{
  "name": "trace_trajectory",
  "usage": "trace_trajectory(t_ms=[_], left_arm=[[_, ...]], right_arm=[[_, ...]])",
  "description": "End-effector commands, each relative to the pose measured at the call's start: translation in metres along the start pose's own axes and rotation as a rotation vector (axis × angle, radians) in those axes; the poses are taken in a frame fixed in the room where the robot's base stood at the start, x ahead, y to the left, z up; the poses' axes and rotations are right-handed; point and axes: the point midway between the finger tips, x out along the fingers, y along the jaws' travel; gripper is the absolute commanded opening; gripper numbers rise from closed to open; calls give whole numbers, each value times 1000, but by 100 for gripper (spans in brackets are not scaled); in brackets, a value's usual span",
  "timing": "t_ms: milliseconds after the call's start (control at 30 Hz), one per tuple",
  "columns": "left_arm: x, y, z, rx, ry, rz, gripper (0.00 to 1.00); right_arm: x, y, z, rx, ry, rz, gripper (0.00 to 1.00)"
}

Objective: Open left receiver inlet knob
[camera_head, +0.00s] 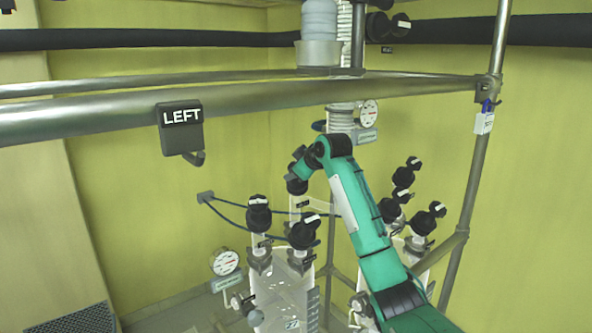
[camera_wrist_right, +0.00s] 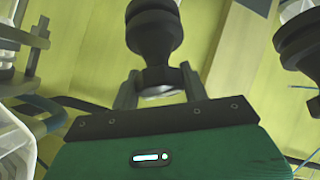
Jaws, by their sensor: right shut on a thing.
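The left receiver (camera_head: 285,295) is a clear glass vessel below the LEFT sign, with several black knobs on top. One black knob (camera_head: 258,213) is at its left and another (camera_head: 303,235) at its front right. A third black knob (camera_head: 296,186) stands further back, under my right gripper (camera_head: 299,168). In the right wrist view, my right gripper's two fingers (camera_wrist_right: 159,88) are closed on the lower end of a black knob (camera_wrist_right: 155,35). The labels are too small to tell which knob is the inlet. My left gripper is not in view.
A metal rail (camera_head: 250,97) with the LEFT sign (camera_head: 181,128) crosses in front. A pressure gauge (camera_head: 226,262) is left of the receiver. More black knobs (camera_head: 422,222) stand on the right-hand vessel, close to my right arm. Dark hoses (camera_head: 245,208) run behind the left receiver.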

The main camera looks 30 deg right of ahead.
Motion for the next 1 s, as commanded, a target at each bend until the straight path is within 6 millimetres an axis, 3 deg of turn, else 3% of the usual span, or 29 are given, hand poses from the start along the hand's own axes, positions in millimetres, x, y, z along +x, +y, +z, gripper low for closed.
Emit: trace_trajectory(t_ms=[500, 1000], left_arm=[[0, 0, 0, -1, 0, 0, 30], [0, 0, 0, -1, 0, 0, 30]], right_arm=[[-1, 1, -1, -325, 2, -232, 22], [-1, 0, -1, -422, 2, -302, 22]])
